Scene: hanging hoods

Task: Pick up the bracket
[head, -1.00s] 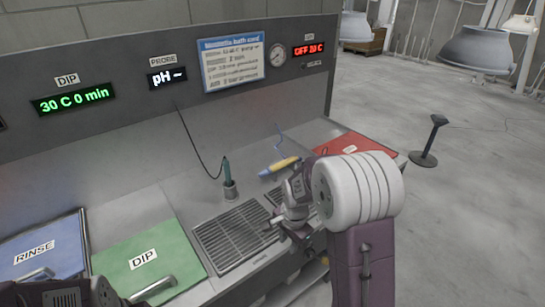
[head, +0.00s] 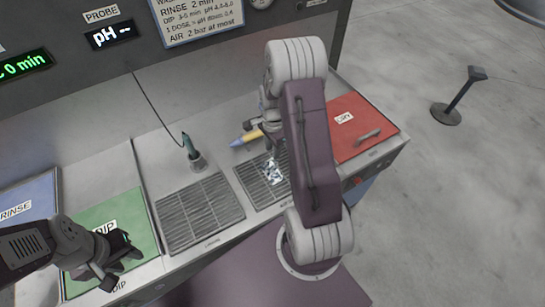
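A small shiny metal piece, which looks like the bracket (head: 271,170), lies on the right-hand drain grate (head: 249,182), partly beside my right arm. My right gripper (head: 268,140) hangs just behind and above it, near the back of that grate. My own arm covers much of this gripper, so its fingers cannot be made out. My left gripper (head: 117,266) is over the front of the green DIP lid (head: 133,213), with its fingers apart and nothing visible between them.
A larger grate (head: 200,212) lies to the left, with a probe in a holder (head: 196,160) behind it. A yellow and blue tool (head: 247,138) lies behind the right grate. A red lid with a handle (head: 362,115) is on the right. A post stand (head: 447,114) stands on the floor.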

